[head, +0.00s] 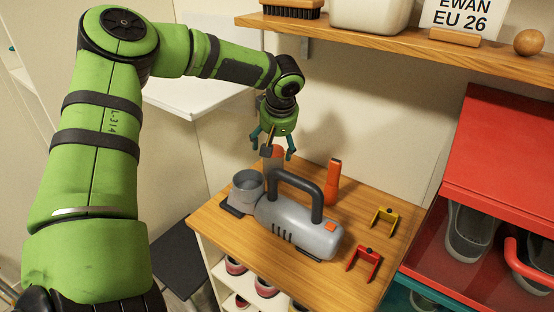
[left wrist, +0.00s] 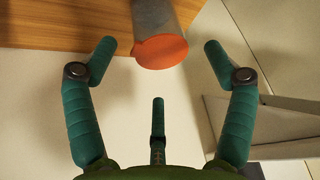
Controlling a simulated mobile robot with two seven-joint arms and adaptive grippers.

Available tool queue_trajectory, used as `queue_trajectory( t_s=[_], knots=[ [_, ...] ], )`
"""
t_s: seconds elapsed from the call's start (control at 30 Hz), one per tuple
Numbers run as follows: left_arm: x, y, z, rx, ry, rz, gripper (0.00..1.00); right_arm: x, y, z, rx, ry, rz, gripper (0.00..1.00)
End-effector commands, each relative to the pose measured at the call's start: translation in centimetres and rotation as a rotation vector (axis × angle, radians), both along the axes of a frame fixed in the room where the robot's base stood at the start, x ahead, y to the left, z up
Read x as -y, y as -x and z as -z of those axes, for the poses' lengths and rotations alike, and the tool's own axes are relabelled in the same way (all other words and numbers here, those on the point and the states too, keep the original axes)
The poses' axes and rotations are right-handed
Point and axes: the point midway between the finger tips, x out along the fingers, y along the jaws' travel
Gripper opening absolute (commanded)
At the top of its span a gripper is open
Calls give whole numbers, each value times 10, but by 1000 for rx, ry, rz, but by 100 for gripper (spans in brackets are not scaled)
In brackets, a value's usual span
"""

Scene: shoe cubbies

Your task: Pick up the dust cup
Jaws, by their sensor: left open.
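The dust cup looks to be the grey cylinder with an orange end (left wrist: 160,52). In the left wrist view it lies at top centre, between and beyond the fingertips. In the head view its orange end (head: 275,152) shows just below my left gripper (head: 274,147), with the rest partly hidden behind the vacuum. My left gripper is open and empty, pointing down. In the wrist view its green fingers (left wrist: 160,47) are spread around the cup's orange end without visible contact. My right gripper is not in view.
A grey handheld vacuum (head: 300,225) with a dark handle and an open round grey front (head: 247,190) lies on the wooden top (head: 350,268). An orange nozzle (head: 333,182) stands behind it. A wooden shelf (head: 390,50) hangs above.

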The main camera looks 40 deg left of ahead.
Motion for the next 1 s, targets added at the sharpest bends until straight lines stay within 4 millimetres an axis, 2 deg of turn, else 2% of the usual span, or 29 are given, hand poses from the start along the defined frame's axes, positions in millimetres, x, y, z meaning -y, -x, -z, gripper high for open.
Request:
queue_trajectory(
  t_s=[0.1, 0.27, 0.4, 0.63, 0.67, 0.7, 0.77, 0.8, 1.0],
  knots=[
    [-6, -3, 12, -4, -3, -1, 84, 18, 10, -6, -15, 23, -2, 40],
    [-14, -9, 35, -5, -3, -2, 84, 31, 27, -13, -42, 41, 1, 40],
    [-18, -12, 46, -1, -3, -1, 84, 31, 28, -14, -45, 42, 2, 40],
    [-18, -13, 48, 1, -3, 1, 84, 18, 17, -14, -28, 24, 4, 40],
    [-18, -13, 48, 1, -3, 1, 76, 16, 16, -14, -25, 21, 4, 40],
    [-18, -13, 48, 0, -3, 1, 60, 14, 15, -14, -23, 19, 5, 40],
    [-18, -13, 48, 0, -3, 1, 36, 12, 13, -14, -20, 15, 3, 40],
    [-18, -13, 48, 0, -4, 1, 29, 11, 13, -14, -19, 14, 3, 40],
    [-18, -13, 48, 0, -4, 1, 28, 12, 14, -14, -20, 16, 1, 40]
  ],
)
